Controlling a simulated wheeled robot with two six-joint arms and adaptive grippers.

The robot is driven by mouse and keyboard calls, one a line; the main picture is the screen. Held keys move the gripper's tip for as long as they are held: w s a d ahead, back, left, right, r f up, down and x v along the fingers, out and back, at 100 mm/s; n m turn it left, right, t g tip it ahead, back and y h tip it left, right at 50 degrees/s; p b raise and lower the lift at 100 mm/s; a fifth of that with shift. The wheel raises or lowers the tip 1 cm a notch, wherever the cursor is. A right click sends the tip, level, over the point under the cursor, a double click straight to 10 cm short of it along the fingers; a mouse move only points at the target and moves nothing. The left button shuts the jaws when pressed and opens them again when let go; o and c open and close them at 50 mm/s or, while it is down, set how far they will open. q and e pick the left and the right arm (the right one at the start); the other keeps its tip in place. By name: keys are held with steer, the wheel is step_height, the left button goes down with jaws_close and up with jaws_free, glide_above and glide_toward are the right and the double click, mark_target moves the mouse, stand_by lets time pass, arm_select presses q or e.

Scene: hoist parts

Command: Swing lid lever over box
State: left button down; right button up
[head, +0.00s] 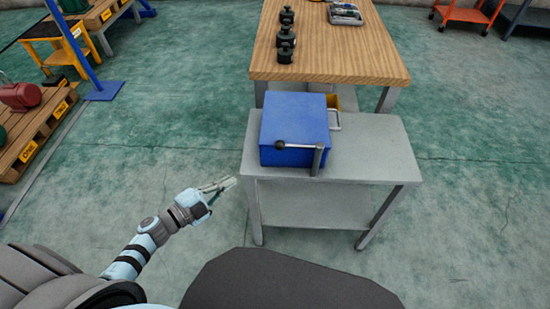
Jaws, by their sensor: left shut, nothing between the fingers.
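A blue box (295,122) with its blue lid on top sits on a grey metal table (375,150). A lever (300,146) with a dark round knob at its left end runs across the front of the box to a grey upright post at the right front. A thin metal handle (336,121) sticks out at the box's right side. My left gripper (226,184) is shut and empty, left of the table's front corner, below and left of the box and apart from it. My right gripper is not in view.
A wooden-topped bench (350,50) behind carries several dark weights (286,36) and a tray (345,14). A pallet (25,135) and blue post lie left. The floor around my left arm is clear.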

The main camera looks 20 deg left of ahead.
arm_select(q)
steer(key=s+d+r+m+g+h, duration=0.2)
steer(key=d+r+m+g+h, duration=0.1)
steer(key=d+r+m+h, duration=0.2)
step_height(320, 180, up, 3)
steer(key=m, duration=0.3)
steer(key=shift+d+f+g+h, duration=0.15)
steer(key=shift+d+g+h, duration=0.2)
steer(key=shift+g+h, duration=0.05)
steer(key=w+d+f+b, duration=0.1)
steer(key=w+d, duration=0.5)
steer(key=w, duration=0.4)
steer(key=shift+f, duration=0.15)
